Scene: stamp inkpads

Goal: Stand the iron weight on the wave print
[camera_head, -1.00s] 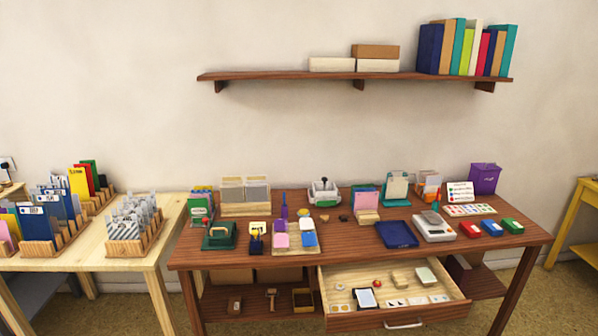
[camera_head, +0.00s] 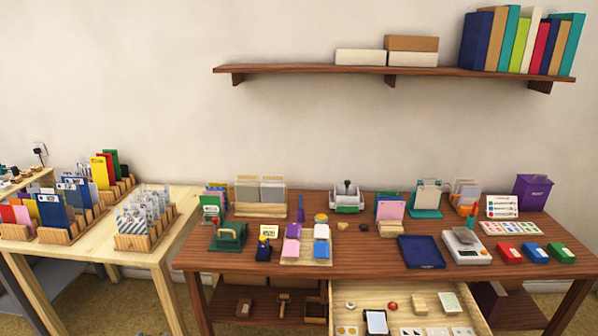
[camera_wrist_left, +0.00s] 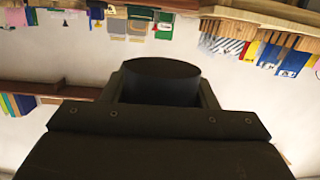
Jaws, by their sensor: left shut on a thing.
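In the left wrist view my left gripper (camera_wrist_left: 160,88) is shut on a dark, round-topped cylinder, which looks like the iron weight (camera_wrist_left: 160,70). Its lower part is hidden between the fingers. Neither gripper shows in the head view. I cannot make out which sheet is the wave print. Pink, blue and white pieces lie on a pale board (camera_head: 290,262) at the left middle of the dark table. Several small printed cards lie in the open drawer (camera_head: 466,308).
The open drawer juts out at the front. A pale table (camera_head: 75,253) with card racks stands left. A shelf (camera_head: 330,73) hangs above.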

